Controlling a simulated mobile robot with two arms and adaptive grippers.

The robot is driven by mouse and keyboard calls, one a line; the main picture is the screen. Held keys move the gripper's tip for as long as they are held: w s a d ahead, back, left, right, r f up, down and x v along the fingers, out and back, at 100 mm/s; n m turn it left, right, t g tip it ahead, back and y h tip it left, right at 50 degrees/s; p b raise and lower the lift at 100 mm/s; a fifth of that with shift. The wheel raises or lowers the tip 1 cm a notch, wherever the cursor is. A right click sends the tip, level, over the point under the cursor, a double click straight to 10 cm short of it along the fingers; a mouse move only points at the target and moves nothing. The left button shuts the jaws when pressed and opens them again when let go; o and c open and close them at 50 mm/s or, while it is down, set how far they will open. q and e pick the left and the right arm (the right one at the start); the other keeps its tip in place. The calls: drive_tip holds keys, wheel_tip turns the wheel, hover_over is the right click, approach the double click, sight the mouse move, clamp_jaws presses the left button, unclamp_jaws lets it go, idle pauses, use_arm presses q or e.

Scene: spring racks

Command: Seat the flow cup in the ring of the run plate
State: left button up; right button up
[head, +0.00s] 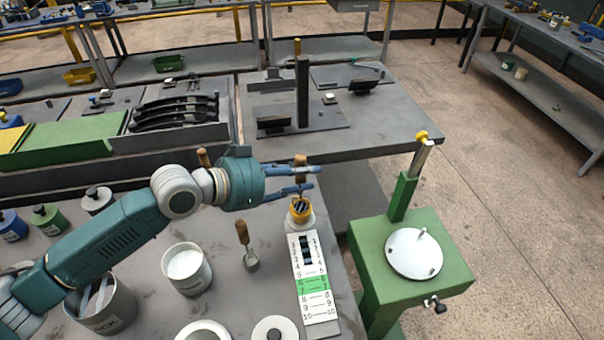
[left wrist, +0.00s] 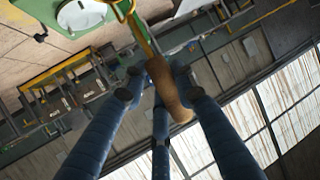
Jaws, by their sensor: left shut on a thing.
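My left gripper (head: 305,179) is shut on the wooden handle of the flow cup (head: 300,210), a small brass-yellow cup. In the left wrist view the gripper's blue fingers (left wrist: 158,92) close around the brown handle (left wrist: 166,88), and a yellow rod and loop run up from it. The run plate (head: 316,292) is a long white scale with numbers and a green band, lying on the bench. In the head view the cup overlaps the plate's pale far end. The ring is not clearly visible there, and I cannot tell whether the cup touches it. My right gripper is not in view.
A second wooden-handled dipper (head: 249,255) stands left of the plate. A white-filled can (head: 187,268) and a larger can (head: 104,305) are further left. A green stand with a round white disc (head: 414,254) is at the right. A dark post (head: 302,95) stands behind.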

use_arm(q)
drive_tip(key=shift+f+b, duration=1.4)
drive_tip(key=shift+f, duration=0.4)
drive_tip(key=o, duration=1.2)
drive_tip(key=shift+c, duration=0.2)
